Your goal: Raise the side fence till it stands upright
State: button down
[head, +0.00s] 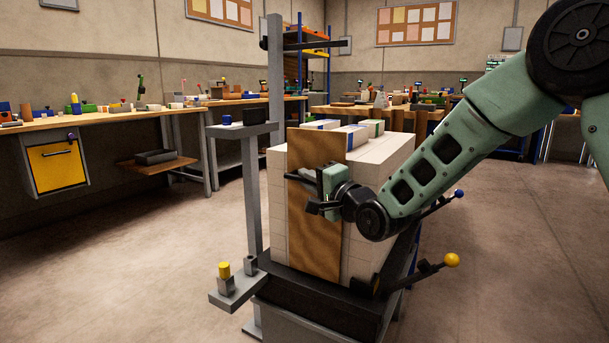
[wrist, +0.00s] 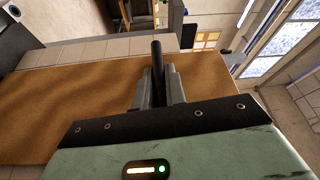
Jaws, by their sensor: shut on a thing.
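The side fence (head: 303,226) is a tall brown wooden board at the near side of a pale ream stack (head: 358,222). It looks upright or nearly so, its lower end at the black base (head: 318,290). My gripper (head: 316,190) is in front of its upper half. In the wrist view, my gripper's grey fingers (wrist: 158,88) are shut on a black bar handle (wrist: 157,56), with the brown fence (wrist: 75,95) behind. My gripper hides part of the handle and board. I cannot tell whether the board touches the stack.
Several labelled reams (head: 357,134) lie on top of the stack. A grey post (head: 276,130) with arms stands left of it. A yellow-knobbed lever (head: 452,260) and a blue-knobbed lever (head: 459,193) stick out at right. Workbenches (head: 90,122) line the wall; the floor at left is clear.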

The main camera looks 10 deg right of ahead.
jog(key=shift+w+d+r, duration=0.15)
jog(key=shift+w+d, duration=0.1)
jog(key=shift+d, duration=0.05)
jog(key=c, duration=1.5)
grip_release()
jog(key=shift+o, duration=0.2)
jog(key=shift+a, duration=0.1)
jog(key=v, duration=1.7)
jog(key=shift+s, duration=0.2)
